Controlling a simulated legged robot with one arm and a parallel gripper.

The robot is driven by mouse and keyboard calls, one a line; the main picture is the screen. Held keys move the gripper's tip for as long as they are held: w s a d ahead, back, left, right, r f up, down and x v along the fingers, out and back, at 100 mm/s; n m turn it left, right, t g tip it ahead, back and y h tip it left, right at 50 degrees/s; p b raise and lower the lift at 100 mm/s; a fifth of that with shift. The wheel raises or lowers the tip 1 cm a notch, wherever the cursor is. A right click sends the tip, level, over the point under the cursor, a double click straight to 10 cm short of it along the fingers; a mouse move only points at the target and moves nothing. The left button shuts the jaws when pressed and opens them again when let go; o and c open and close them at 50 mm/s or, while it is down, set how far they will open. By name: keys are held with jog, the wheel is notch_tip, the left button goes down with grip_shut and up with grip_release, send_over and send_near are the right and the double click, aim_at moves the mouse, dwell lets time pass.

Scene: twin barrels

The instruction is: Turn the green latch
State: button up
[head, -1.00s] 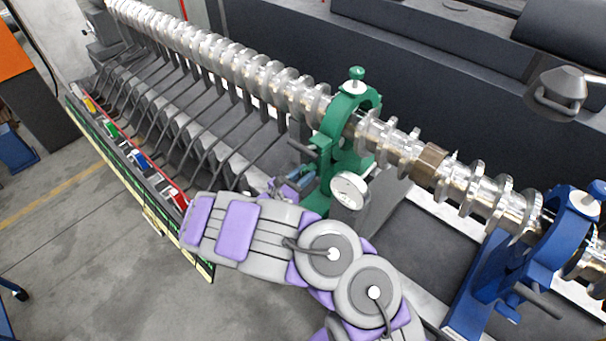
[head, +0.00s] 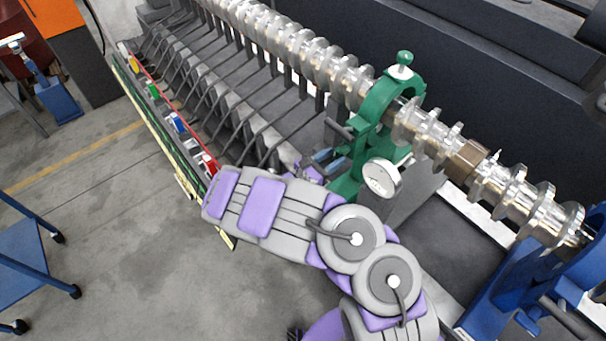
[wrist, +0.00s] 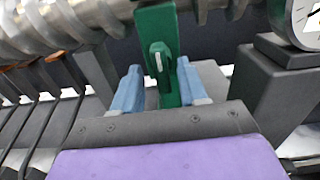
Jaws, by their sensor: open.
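The green latch (wrist: 160,60) is a small lever on the front of a green clamp stand (head: 374,106) that rings the shiny screw shaft. In the wrist view the latch points upward in the picture's middle, between and beyond the two blue fingers of my gripper (wrist: 160,92). The fingers stand apart, one on each side of the green stand's lower part, with nothing held. I cannot tell whether they touch it. In the head view my gripper (head: 322,162) is at the stand's left side, partly hidden by my arm.
A round dial gauge (head: 381,178) sits right of my gripper, on a dark block (wrist: 272,95). The ridged steel shaft (head: 300,45) runs above. Several dark rods (head: 215,90) lie to the left. A blue stand (head: 530,285) is at lower right. Open floor (head: 130,230) lies at left.

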jog(key=v, duration=1.5)
jog(key=shift+a, duration=0.25)
jog(key=s+d+r+m+g+y, duration=0.1)
jog(key=s+d+r+m+g, duration=0.6)
jog(key=d+r+m, duration=0.3)
jog(key=s+d+r+m+g+y, duration=0.2)
jog(key=s+d+r+m+g, duration=0.45)
jog(key=d, duration=0.65)
jog(key=s+a+r+m+y, duration=0.1)
jog(key=s+a+m+y, duration=0.25)
jog(key=s, duration=0.25)
jog(key=s+a+r+m+t+y, duration=0.1)
jog(key=s+a+m+y, duration=0.1)
jog(key=s+y, duration=0.3)
jog(key=s+a+m+y, duration=0.3)
jog(key=s, duration=0.5)
notch_tip(320, 180, down, 13)
jog(key=b, duration=1.3)
jog(key=shift+w+r, duration=0.25)
